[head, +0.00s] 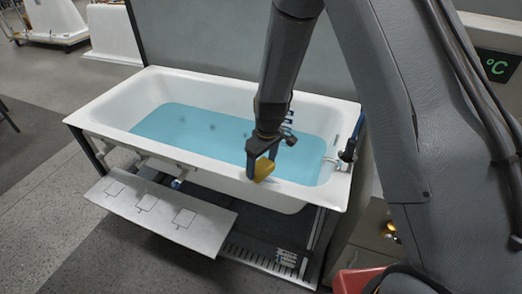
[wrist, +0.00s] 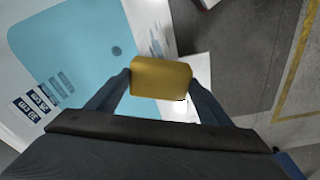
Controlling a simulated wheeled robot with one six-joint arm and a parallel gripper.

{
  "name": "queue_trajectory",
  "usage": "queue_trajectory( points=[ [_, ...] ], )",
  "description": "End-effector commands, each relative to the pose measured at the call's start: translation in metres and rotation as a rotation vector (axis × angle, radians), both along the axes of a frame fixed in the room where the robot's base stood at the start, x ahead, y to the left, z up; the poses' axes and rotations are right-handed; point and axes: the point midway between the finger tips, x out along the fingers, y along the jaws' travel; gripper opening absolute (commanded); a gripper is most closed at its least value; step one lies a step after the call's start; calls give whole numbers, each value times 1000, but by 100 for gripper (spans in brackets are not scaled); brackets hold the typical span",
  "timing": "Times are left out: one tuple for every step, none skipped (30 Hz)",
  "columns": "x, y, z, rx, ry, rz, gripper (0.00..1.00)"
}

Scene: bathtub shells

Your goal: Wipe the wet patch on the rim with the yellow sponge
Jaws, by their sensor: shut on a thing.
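My gripper (head: 259,166) is shut on the yellow sponge (head: 265,169), over the front rim of the white bathtub (head: 336,190) toward its right end. In the wrist view the sponge (wrist: 161,77) sits between the two blue-grey fingers of my gripper (wrist: 160,84). Whether the sponge touches the rim or hangs just above it, I cannot tell. Faint grey streaks (wrist: 156,46) show on the white rim just beyond the sponge in the wrist view; they may be the wet patch. The sponge hides the rim under it.
Blue water (head: 190,125) fills the tub. A white panel with square outlines (head: 160,213) sticks out low at the front left. A red object (head: 357,280) is at the bottom right. A grey wall panel (head: 215,40) stands behind the tub. Open floor lies to the left.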

Motion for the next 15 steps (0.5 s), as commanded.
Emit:
queue_trajectory(
  points=[
    [-2,-1,6,-1,2,0,49],
    [-2,-1,8,-1,3,0,49],
    [-2,-1,12,-1,3,0,49],
    [-2,-1,14,-1,3,0,49],
    [-2,-1,17,-1,3,0,49],
    [-1,-1,21,-1,3,0,49],
    [-1,-1,23,-1,3,-1,49],
    [-1,-1,26,-1,2,-1,49],
    [-1,-2,30,-1,2,-1,49],
    [-1,-2,33,0,2,-2,49],
    [-1,-2,35,0,2,-2,49],
    [-1,-2,39,0,2,-3,49],
    [-1,-2,42,0,2,-3,49],
    [-1,-2,44,0,2,-3,49],
    [-1,-2,48,-1,3,-4,49]
  ],
)
